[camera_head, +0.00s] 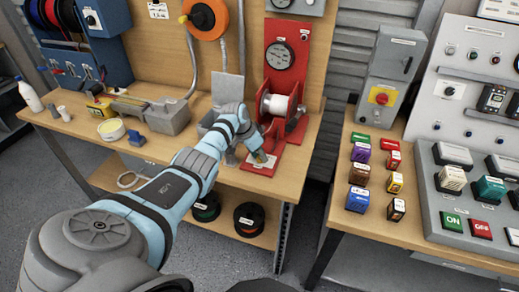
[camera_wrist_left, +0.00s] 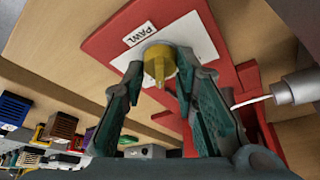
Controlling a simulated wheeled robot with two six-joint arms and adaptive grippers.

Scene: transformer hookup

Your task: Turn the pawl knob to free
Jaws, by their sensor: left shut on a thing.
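The yellow pawl knob (camera_wrist_left: 158,60) sits on a white plate marked PAWL (camera_wrist_left: 172,40), on the red base (camera_wrist_left: 115,52) of the winch. In the left wrist view its pointer ridge points down the picture. My left gripper (camera_wrist_left: 160,72) has its two fingertips on either side of the knob and is shut on it. In the head view my left gripper (camera_head: 261,158) reaches down to the front of the red winch stand (camera_head: 294,62), below its white drum (camera_head: 280,104). The knob is mostly hidden there. My right gripper is not in view.
A dial gauge (camera_head: 279,56) is on the red stand. A grey vise-like box (camera_head: 168,117) and a tape roll (camera_head: 111,130) stand left on the wooden bench. Right, a second table holds several coloured blocks (camera_head: 358,200) and a control panel (camera_head: 462,190). Cable reels (camera_head: 249,219) lie below.

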